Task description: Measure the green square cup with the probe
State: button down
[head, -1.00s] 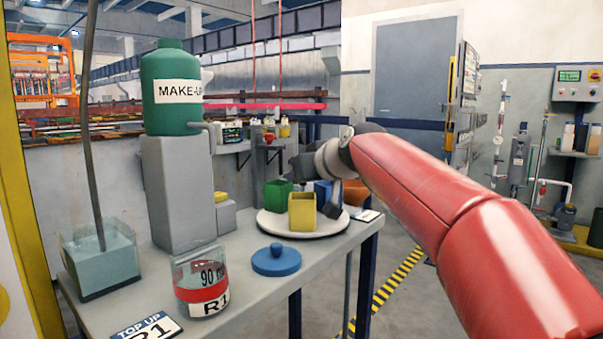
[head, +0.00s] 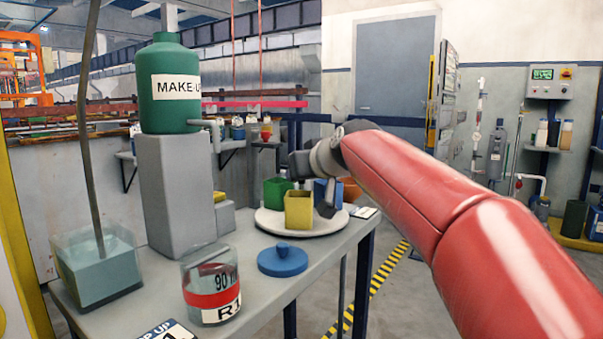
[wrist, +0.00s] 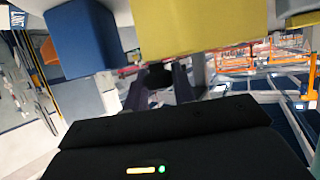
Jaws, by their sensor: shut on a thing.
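The green square cup (head: 276,190) stands at the back left of a round white plate (head: 285,230). A yellow square cup (head: 298,211) stands in front of it and a blue square cup (head: 320,192) to its right. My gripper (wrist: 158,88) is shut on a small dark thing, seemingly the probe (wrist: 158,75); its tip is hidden. In the head view my gripper is mostly behind my arm, close to the cups. The wrist view shows the blue cup (wrist: 82,40) and yellow cup (wrist: 200,22) close by; the green cup cannot be made out there.
The grey bench (head: 235,310) holds a blue lid (head: 282,263), an R1 glass jar (head: 212,290), a liquid tank (head: 98,272) and a green MAKE-UP bottle (head: 168,85) on a grey block (head: 178,190).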

jog(key=c, duration=1.1)
grip_release()
jog(key=shift+c, duration=0.2)
jog(key=b+v, duration=0.1)
jog(key=v, duration=0.6)
jog(key=shift+s+d+r, duration=0.15)
jog(key=shift+s+r, duration=0.05)
jog(key=shift+s, duration=0.15)
jog(key=shift+s, duration=0.1)
